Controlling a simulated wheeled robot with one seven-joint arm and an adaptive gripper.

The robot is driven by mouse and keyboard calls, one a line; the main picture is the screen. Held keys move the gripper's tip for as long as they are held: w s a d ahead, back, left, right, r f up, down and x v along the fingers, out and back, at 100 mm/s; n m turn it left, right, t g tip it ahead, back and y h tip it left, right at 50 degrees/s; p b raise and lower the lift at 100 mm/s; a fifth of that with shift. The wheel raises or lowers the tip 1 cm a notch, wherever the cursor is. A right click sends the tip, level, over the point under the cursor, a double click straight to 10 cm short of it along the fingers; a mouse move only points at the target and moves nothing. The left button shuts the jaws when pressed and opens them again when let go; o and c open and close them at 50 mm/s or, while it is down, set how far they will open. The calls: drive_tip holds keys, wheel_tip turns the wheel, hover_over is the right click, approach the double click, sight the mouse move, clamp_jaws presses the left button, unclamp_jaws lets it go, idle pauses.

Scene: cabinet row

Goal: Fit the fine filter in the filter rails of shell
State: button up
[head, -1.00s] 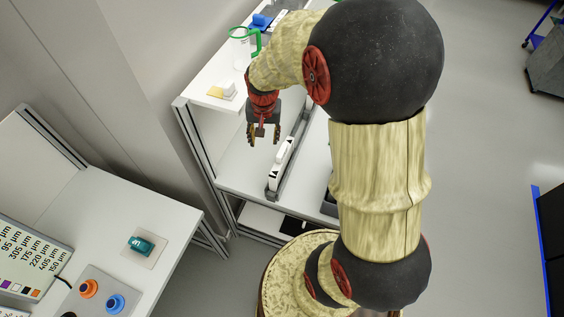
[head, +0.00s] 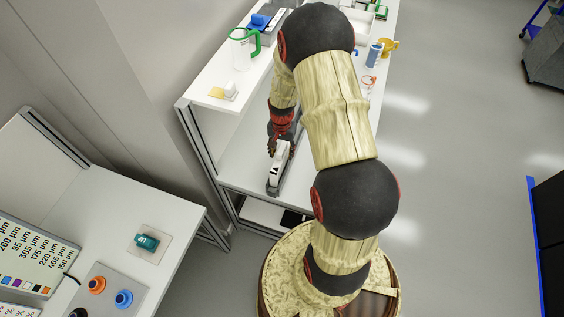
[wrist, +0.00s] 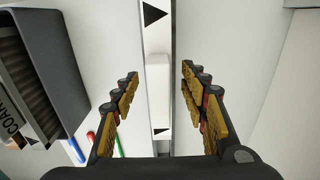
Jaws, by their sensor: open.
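A long, narrow white piece with black triangles (head: 276,170) stands in a grey base on the cabinet's lower shelf. In the wrist view it runs up the middle, with a raised white block (wrist: 158,85) on its top; I cannot read a label to tell whether it is the fine filter. My gripper (wrist: 160,74) is open, its yellow-padded fingers on either side of the block with gaps showing. In the head view my gripper (head: 280,147) is low over the piece's far part. The shell's rails are not clearly identifiable.
A dark box (wrist: 62,60) with a part lettered "COAR" lies left in the wrist view, near red, blue and green sticks (wrist: 118,145). A green-handled jug (head: 240,50) stands on the upper shelf (head: 205,98). A side table (head: 110,220) is at left.

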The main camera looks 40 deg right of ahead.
wheel_tip(320, 180, down, 3)
drive_tip(key=shift+f, duration=0.15)
drive_tip(key=c, duration=0.3)
drive_tip(key=c, duration=0.8)
clamp_jaws()
